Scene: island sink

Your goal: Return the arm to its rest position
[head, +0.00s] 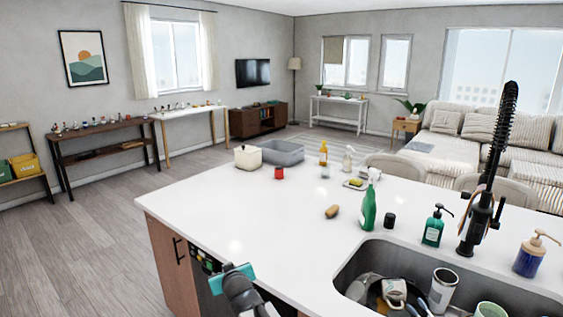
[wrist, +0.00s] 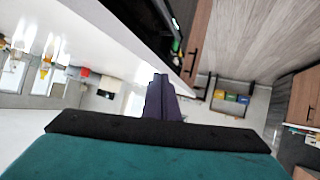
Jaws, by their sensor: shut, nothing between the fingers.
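My gripper (wrist: 160,80) shows in the wrist view as dark fingers closed together, with nothing between them. The wide teal and black body fills the bottom of that view. In the head view, part of my arm with a teal piece (head: 232,278) is low at the near left edge of the island counter (head: 270,215). The fingertips are hard to make out there. The arm is beside the counter's front face, close to the dark appliance panel, and I cannot tell whether it touches.
The sink (head: 360,265) at the right holds several dishes. A green spray bottle (head: 369,208), a soap dispenser (head: 433,229) and a black faucet (head: 484,200) stand around it. A grey bin (head: 282,153) is at the counter's far end. The wooden floor (head: 75,250) at left is clear.

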